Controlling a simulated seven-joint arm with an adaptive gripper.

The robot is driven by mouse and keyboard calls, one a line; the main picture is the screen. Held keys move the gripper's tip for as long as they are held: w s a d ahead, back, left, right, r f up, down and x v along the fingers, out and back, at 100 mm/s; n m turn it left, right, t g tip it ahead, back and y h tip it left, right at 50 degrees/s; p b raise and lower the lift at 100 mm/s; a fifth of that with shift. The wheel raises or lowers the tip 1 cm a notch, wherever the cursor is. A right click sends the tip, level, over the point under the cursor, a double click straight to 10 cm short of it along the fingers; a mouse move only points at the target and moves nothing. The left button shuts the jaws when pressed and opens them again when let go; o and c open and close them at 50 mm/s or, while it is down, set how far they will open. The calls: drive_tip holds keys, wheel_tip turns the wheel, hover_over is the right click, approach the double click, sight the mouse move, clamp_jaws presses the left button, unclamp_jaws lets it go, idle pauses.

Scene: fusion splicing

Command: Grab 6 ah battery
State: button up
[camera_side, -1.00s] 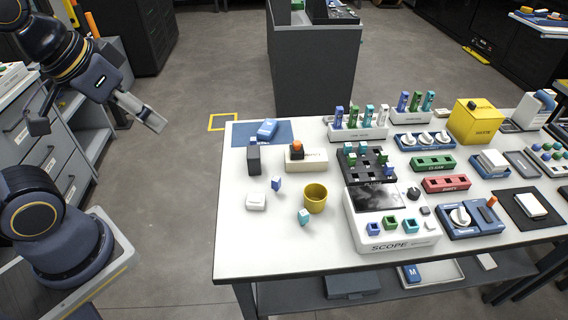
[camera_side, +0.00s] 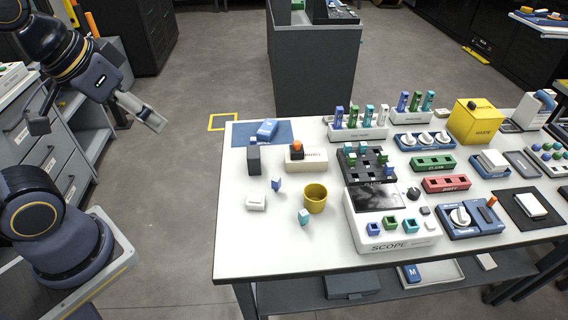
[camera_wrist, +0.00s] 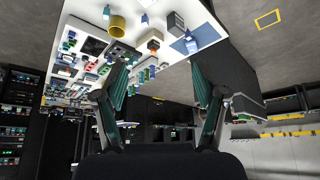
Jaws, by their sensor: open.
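No label reading 6 Ah is legible, so I cannot tell for sure which thing is the battery. A dark grey block (camera_side: 253,159) stands at the left of the white table; it also shows in the wrist view (camera_wrist: 175,22). Right of it, a black piece with an orange top (camera_side: 297,149) sits on a white base (camera_side: 307,160). A blue block (camera_side: 267,129) lies on a blue mat (camera_side: 284,133) at the back left. My gripper (camera_wrist: 160,88) is open and empty, with its fingers spread in the wrist view. In the side view it is off the table's left side, far from these things.
A yellow cup (camera_side: 315,198), a small white box (camera_side: 256,202) and small blue and teal pieces lie near the table's front left. The scope unit (camera_side: 398,236), racks and a yellow waste box (camera_side: 474,121) fill the right. Bare tabletop surrounds the grey block's front.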

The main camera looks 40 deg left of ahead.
wheel_tip(320, 180, up, 2)
drive_tip(key=w+r+n+t, duration=0.1)
drive_tip(key=w+n, duration=0.2)
drive_tip(key=n+g+y, duration=0.2)
drive_tip(key=n, duration=0.5)
hover_over(253, 152)
drive_tip(key=s+d, duration=0.2)
drive_tip(key=s, duration=0.1)
wheel_tip(253, 152, down, 15)
drive_tip(key=shift+m+g+y, duration=0.5)
drive_tip(key=shift+g+y, duration=0.1)
drive_tip(key=shift+g, duration=0.1)
drive_tip(key=f, duration=0.5)
drive_tip(key=w+a+f, duration=0.1)
drive_tip(key=f, duration=0.5)
drive_tip(key=w+f, duration=0.1)
drive_tip(key=f, duration=0.5)
drive_tip(key=shift+w+a+f, duration=0.15)
drive_tip(key=shift+w+f, duration=0.1)
drive_tip(key=x, duration=0.6)
drive_tip(key=shift+f, duration=0.3)
